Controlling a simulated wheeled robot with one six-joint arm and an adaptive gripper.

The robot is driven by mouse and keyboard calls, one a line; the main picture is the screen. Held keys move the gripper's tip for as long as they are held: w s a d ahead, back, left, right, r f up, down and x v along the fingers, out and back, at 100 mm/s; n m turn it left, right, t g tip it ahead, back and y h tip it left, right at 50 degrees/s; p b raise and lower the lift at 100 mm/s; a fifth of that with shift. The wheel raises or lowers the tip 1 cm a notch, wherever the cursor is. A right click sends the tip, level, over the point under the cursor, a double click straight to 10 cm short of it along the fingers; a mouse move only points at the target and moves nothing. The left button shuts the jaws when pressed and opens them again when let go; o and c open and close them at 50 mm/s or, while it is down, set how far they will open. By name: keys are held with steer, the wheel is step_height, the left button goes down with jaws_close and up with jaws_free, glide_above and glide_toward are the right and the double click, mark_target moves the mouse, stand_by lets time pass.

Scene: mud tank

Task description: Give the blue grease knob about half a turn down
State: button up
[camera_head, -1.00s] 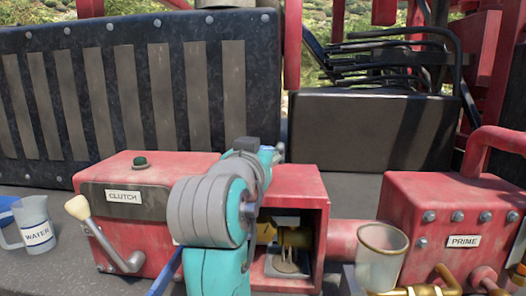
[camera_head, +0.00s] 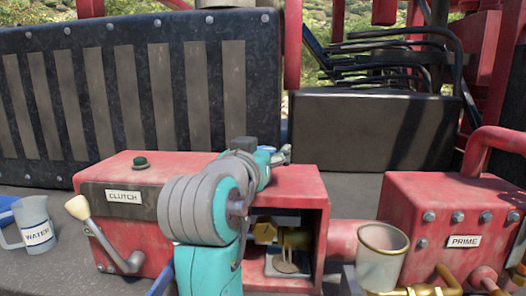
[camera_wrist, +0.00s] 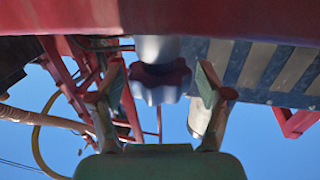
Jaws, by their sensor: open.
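A lobed knob (camera_wrist: 160,82) shows in the wrist view, pale blue-grey at its rim with a dark, shaded face. It sits on a pale round stem (camera_wrist: 157,48) below a red edge. My gripper (camera_wrist: 163,88) is open, with one finger on each side of the knob and a visible gap at both sides. In the head view my gripper (camera_head: 281,155) shows only in part, behind my arm at the top of the red housing (camera_head: 290,187). The knob cannot be made out in the head view.
The clutch lever (camera_head: 105,236) stands left of my arm, by a water jug (camera_head: 37,224). An open bay with brass parts (camera_head: 293,240) lies right of my arm. A metal cup (camera_head: 381,260) and the red prime box (camera_head: 440,205) stand farther right.

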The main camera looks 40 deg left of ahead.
steer(key=v, duration=1.2)
steer(key=shift+w, duration=0.1)
